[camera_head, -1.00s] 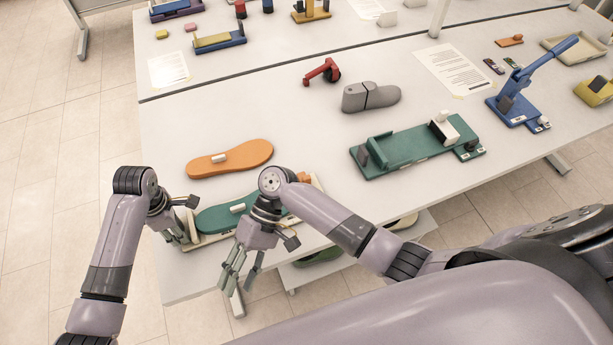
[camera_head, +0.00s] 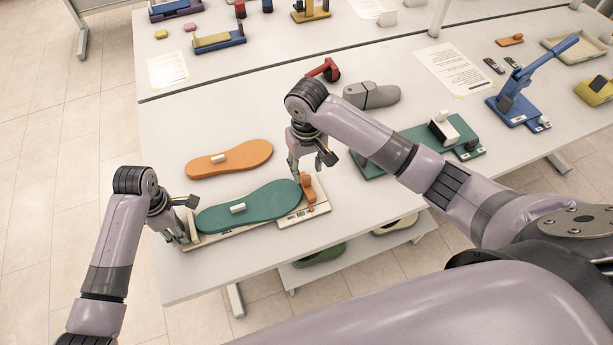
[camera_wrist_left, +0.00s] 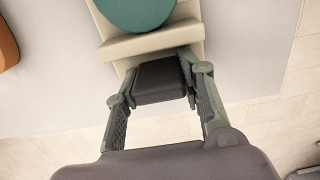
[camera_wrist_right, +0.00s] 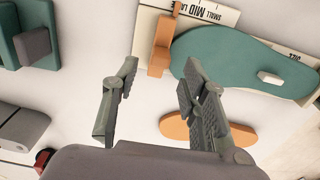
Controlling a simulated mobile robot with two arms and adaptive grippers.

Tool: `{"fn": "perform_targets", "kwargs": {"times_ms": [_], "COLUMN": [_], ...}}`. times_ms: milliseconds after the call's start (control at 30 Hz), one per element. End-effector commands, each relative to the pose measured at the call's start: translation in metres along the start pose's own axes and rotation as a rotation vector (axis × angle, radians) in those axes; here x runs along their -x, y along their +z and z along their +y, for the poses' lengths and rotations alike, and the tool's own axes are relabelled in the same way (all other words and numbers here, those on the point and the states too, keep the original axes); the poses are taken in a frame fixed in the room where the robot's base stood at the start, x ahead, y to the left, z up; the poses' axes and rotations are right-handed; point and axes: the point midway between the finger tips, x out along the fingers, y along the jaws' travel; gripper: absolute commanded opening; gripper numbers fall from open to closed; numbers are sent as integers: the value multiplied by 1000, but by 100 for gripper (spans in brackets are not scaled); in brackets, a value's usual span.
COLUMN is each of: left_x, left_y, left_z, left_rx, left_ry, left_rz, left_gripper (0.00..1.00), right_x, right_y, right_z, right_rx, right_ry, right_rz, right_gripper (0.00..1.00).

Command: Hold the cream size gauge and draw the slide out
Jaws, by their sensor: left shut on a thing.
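The cream size gauge (camera_head: 225,234) lies at the near left of the table. A teal sole (camera_head: 252,206) with a small white block rests on it. An orange upright piece (camera_head: 308,190) stands at the gauge's right end, on a cream plate. It shows in the right wrist view (camera_wrist_right: 162,45) beside lettering including "SMALL MID". My left gripper (camera_head: 185,237) is shut on the dark block (camera_wrist_left: 161,82) at the gauge's left end. My right gripper (camera_head: 298,165) is open and empty, just behind the orange piece; its fingers also show in the right wrist view (camera_wrist_right: 157,92).
An orange sole (camera_head: 230,160) lies behind the gauge. A lower shelf (camera_head: 345,246) holds soles. Bare table lies right of the gauge.

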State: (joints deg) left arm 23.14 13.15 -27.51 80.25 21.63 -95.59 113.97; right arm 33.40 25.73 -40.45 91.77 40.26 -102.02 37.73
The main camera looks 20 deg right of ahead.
Motion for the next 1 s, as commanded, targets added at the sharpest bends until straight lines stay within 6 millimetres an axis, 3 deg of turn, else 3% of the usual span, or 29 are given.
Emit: {"fn": "perform_targets", "kwargs": {"times_ms": [100,300,667,1000], "left_x": [0,0,0,0], "left_y": [0,0,0,0], "left_z": [0,0,0,1], "left_rx": [1,1,1,1], "left_ry": [1,1,2,2], "left_rz": [-1,-1,-1,-1], "left_gripper": [3,3,3,3], "right_x": [-23,-46,-52,-51], "right_y": [1,1,0,0], "right_z": [0,0,-1,-1], "right_rx": [0,0,2,2], "right_ry": [1,-1,-1,-1], "right_rz": [-3,-2,0,0], "right_gripper": [40,40,40,19]}}
